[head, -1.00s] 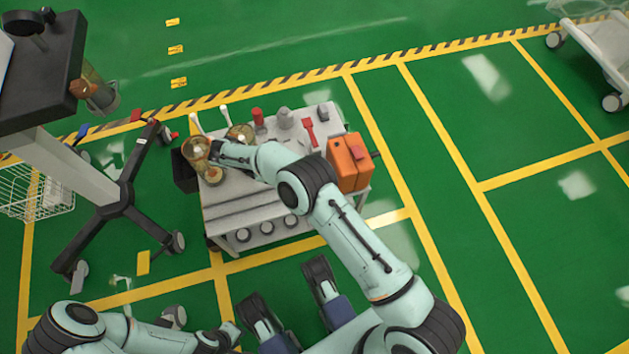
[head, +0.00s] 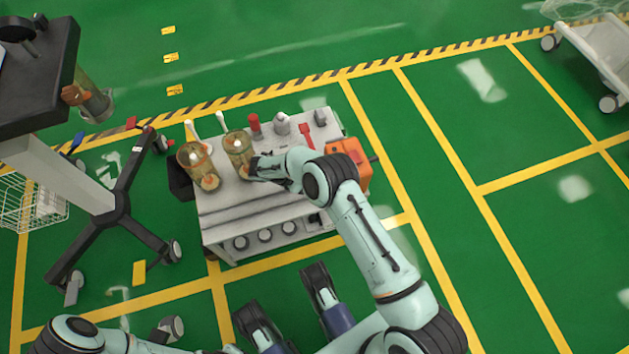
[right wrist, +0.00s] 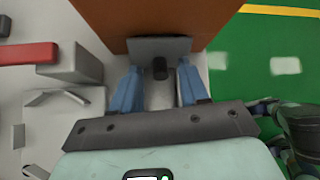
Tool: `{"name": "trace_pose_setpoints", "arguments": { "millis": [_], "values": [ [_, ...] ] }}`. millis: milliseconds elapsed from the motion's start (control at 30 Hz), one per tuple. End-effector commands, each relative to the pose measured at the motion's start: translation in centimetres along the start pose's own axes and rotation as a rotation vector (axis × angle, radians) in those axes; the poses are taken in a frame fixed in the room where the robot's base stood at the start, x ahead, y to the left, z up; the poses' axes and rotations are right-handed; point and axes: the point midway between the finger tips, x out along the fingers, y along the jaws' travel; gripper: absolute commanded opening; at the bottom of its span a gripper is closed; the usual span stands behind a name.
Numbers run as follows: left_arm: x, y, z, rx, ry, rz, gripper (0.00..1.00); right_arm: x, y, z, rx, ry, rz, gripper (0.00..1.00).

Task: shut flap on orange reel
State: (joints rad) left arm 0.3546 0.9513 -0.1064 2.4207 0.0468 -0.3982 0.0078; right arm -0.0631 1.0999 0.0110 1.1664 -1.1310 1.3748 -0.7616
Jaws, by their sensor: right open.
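The orange reel (head: 350,153) is a boxy orange body at the right end of the grey cart top, its lower left partly behind my right arm. In the right wrist view its brown-orange face (right wrist: 155,15) fills the top middle. A grey plate (right wrist: 150,45) with a dark knob sits against that face; I cannot tell if it is the flap. My right gripper (right wrist: 157,82) is open, its blue fingers apart just short of the plate, with nothing clearly held.
A red-topped item (head: 254,124), a grey bottle (head: 282,124) and a red tool (head: 306,135) lie along the back. A dark wheeled stand (head: 120,205) is left of the cart.

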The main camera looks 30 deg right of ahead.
Motion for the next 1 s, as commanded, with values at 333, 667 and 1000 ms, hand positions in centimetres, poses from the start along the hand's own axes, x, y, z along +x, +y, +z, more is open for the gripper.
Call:
{"name": "trace_pose_setpoints", "arguments": {
  "millis": [333,667,1000],
  "values": [
    [0.0,0.0,0.1,-0.001,-0.002,-0.001,0.27,0.1,0.0,0.0,0.000,0.000,-0.001,0.22],
    [0.0,0.0,0.0,0.000,-0.001,0.000,0.27,0.3,0.0,-0.3,0.000,-0.037,-0.008,0.00],
    [0.0,0.0,0.0,0.000,-0.001,0.000,0.27,1.6,0.2,-0.8,0.022,-0.329,-0.060,0.00]
  ]
}}
